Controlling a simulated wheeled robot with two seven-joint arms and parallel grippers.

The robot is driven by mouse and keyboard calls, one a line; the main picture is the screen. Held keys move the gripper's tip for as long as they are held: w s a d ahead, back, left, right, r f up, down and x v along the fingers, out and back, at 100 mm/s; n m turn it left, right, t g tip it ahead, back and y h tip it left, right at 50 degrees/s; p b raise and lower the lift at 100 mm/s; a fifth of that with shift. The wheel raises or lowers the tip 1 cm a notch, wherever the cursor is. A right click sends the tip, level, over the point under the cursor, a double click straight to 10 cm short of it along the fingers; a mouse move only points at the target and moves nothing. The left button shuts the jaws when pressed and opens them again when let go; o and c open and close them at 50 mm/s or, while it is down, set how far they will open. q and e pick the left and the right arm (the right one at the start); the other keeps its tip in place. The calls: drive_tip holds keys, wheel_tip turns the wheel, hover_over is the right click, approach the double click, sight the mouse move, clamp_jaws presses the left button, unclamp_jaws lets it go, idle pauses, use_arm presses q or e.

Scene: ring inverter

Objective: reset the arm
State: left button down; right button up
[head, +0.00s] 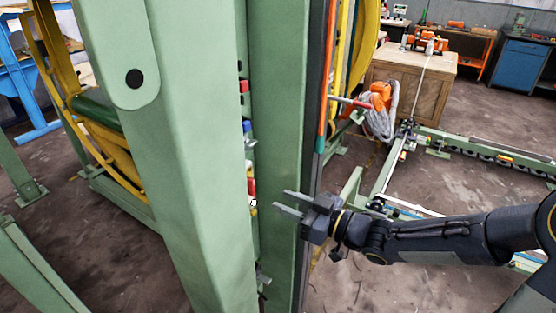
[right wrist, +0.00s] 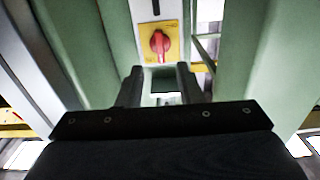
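My right arm (head: 450,235) reaches in from the right in the head view. Its gripper (head: 281,200) is open and empty, with its two fingers apart, in front of the green machine frame (head: 190,150). In the right wrist view the open fingers (right wrist: 160,83) point toward a red rotary knob (right wrist: 160,42) on a yellow plate (right wrist: 145,51). The knob is beyond the fingertips and apart from them. My left arm and gripper are not in view.
Small red and blue parts (head: 247,127) line the frame's inner edge. A yellow ring (head: 366,40) stands behind. Back right are a wooden crate (head: 420,85), an orange part with grey hose (head: 380,100) and a blue cabinet (head: 520,62). Green floor rails (head: 470,148) run right.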

drive_tip(key=s+d+m+h, duration=0.4)
drive_tip(key=d+h, duration=0.3)
drive_tip(key=d, duration=0.1)
drive_tip(key=s+d+m+h, duration=0.3)
drive_tip(key=d+m+h, duration=0.25)
drive_tip(key=d, duration=0.25)
drive_tip(key=s+a+f+m+g+y, duration=0.1)
drive_tip(key=s+f+g, duration=0.1)
drive_tip(key=s, duration=0.7)
drive_tip(key=s+a+f+m+g, duration=0.1)
drive_tip(key=s+f+g, duration=0.1)
drive_tip(key=s, duration=0.7)
drive_tip(key=shift+s+f+m+g+y, duration=0.2)
drive_tip(key=shift+m+g+y, duration=0.15)
drive_tip(key=shift+g, duration=0.15)
